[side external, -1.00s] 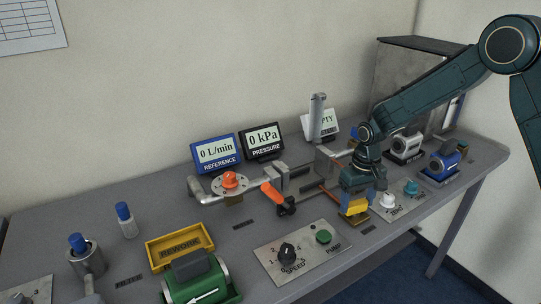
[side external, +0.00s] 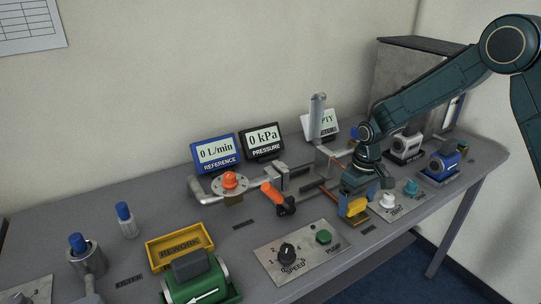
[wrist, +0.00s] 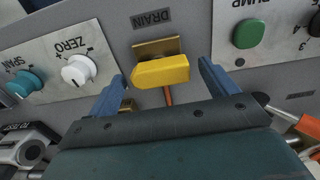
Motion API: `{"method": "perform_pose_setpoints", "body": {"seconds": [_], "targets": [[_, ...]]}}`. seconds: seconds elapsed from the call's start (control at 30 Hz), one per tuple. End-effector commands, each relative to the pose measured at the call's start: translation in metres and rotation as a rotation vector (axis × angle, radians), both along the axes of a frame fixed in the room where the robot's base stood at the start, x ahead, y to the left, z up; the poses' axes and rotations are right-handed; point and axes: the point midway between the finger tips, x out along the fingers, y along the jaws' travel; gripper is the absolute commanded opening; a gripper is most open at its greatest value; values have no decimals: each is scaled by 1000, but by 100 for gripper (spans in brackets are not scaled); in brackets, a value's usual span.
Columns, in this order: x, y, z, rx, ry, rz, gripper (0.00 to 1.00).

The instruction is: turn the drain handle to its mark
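The drain handle is a yellow lever (wrist: 160,72) in front of a brass plate (wrist: 156,47), below the DRAIN label in the wrist view. It lies nearly crosswise there, with a copper pipe running from beneath it. It also shows as a yellow block under my gripper in the side view (side external: 356,206). My gripper (wrist: 163,70) is open, its blue fingers on either side of the handle with a gap at each side. In the side view my gripper (side external: 359,198) points down over the handle. I cannot make out a target mark.
Close by are the white ZERO knob (wrist: 77,71), the teal SPAN knob (wrist: 25,83) and the green PUMP button (wrist: 248,33). An orange-handled valve (side external: 272,194) and grey pipes stand to the left in the side view.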

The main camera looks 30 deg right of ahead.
Motion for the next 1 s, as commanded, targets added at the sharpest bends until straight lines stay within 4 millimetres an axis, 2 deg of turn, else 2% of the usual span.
{"method": "perform_pose_setpoints", "body": {"seconds": [0.33,0.53,0.77,1.0], "targets": [[0,0,0,0,1,-2,85],[0,0,10,0,-1,-3,85],[1,0,40,-1,-4,-2,85],[0,0,81,0,-3,-2,85]]}}
